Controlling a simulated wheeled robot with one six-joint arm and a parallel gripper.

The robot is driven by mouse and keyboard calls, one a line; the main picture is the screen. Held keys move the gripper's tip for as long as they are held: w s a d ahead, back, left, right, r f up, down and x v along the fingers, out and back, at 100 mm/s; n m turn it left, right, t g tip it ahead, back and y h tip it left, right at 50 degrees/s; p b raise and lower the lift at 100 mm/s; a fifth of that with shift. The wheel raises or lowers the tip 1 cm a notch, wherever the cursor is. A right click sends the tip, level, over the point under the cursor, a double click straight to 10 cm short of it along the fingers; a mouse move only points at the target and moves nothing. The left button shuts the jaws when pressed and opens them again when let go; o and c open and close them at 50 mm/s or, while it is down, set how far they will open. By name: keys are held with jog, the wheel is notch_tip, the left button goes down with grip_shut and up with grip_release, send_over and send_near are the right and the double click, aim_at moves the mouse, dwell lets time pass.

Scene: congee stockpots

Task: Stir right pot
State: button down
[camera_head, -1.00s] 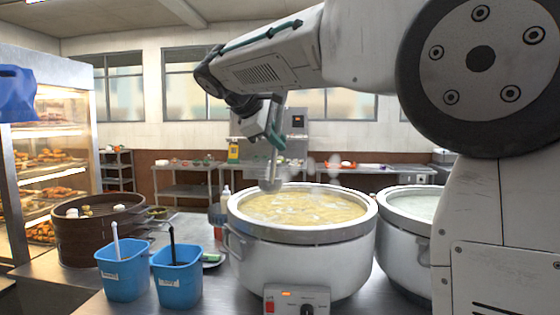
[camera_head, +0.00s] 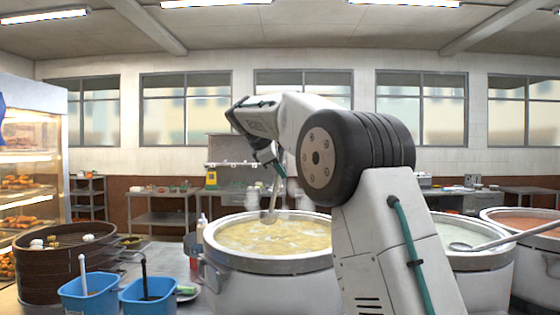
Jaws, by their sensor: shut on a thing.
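My gripper (camera_head: 269,158) is shut on a ladle (camera_head: 275,190) that hangs down with its bowl at the yellow congee pot's back rim. Whether the bowl is above or behind that rim is hard to tell. The yellow congee pot (camera_head: 272,280) stands at centre, partly hidden by my arm. The pot of pale congee (camera_head: 478,285) is right of it, its left side behind my arm. The pot of reddish congee (camera_head: 535,268) is the rightmost of the three, cut by the picture's edge. My gripper is far to the left of it.
Another ladle (camera_head: 500,241) rests in the pale pot, its handle reaching right across the reddish pot's front. Two blue bins (camera_head: 90,298) and a brown steamer (camera_head: 50,280) stand left on the counter. A lit food cabinet (camera_head: 30,150) is at far left. Benches line the back wall.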

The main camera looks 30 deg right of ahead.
notch_tip(320, 180, down, 12)
jog(key=shift+r, duration=0.15)
dwell(0.5)
jog(key=shift+w+a, duration=0.1)
jog(key=shift+a, duration=0.05)
